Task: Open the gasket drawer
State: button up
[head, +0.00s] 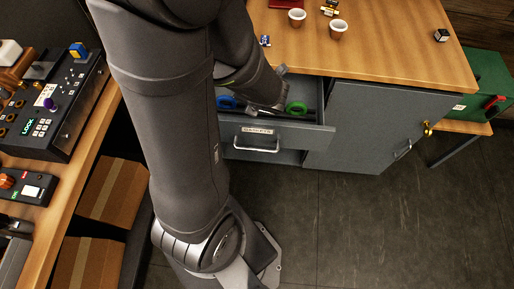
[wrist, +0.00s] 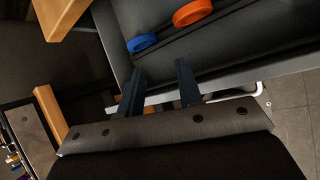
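The gasket drawer (head: 290,133) is pulled out from the grey cabinet, and its inside shows. Its front has a label and a pale bar handle (head: 257,148). A blue ring (head: 226,102) and a green ring (head: 297,107) lie inside. The wrist view shows the blue ring (wrist: 142,43) and an orange ring (wrist: 192,12). My gripper (wrist: 160,68) has its two fingers apart with nothing held between them. They overlap the drawer's front edge in that view; I cannot tell whether they touch it. Part of the handle (wrist: 258,90) shows to their right. My arm partly hides the drawer in the head view.
The wooden worktop (head: 400,55) above carries two cups (head: 338,29) and small items. A closed cabinet door (head: 375,125) is right of the drawer. A green box (head: 480,90) stands at the far right. A control panel (head: 50,110) is at the left. The floor in front is clear.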

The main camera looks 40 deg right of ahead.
jog(key=s+r+m+t, duration=0.1)
jog(key=s, duration=0.1)
jog(key=s+d+r+t, duration=0.1)
jog(key=s, duration=0.1)
jog(key=s+d+r+m+y, duration=0.1)
jog(key=s, duration=0.1)
jog(key=shift+s+m+t, duration=0.3)
jog(key=shift+s+t, duration=0.05)
jog(key=shift+t, duration=0.05)
jog(key=s+a+r+m+t+y, duration=0.1)
jog(key=s+a+r+m+t, duration=0.3)
jog(key=s, duration=0.5)
jog(key=s+a+r+m+t, duration=0.1)
jog(key=s+a+r+t, duration=0.15)
jog(key=s+r, duration=0.5)
send_near(257, 149)
jog(key=w, duration=0.3)
jog(key=w+f, duration=0.1)
jog(key=w, duration=0.2)
jog(key=w+f, duration=0.1)
jog(key=w, duration=0.3)
jog(key=shift+d, duration=0.1)
jog(key=shift+c, duration=0.4)
grip_shut()
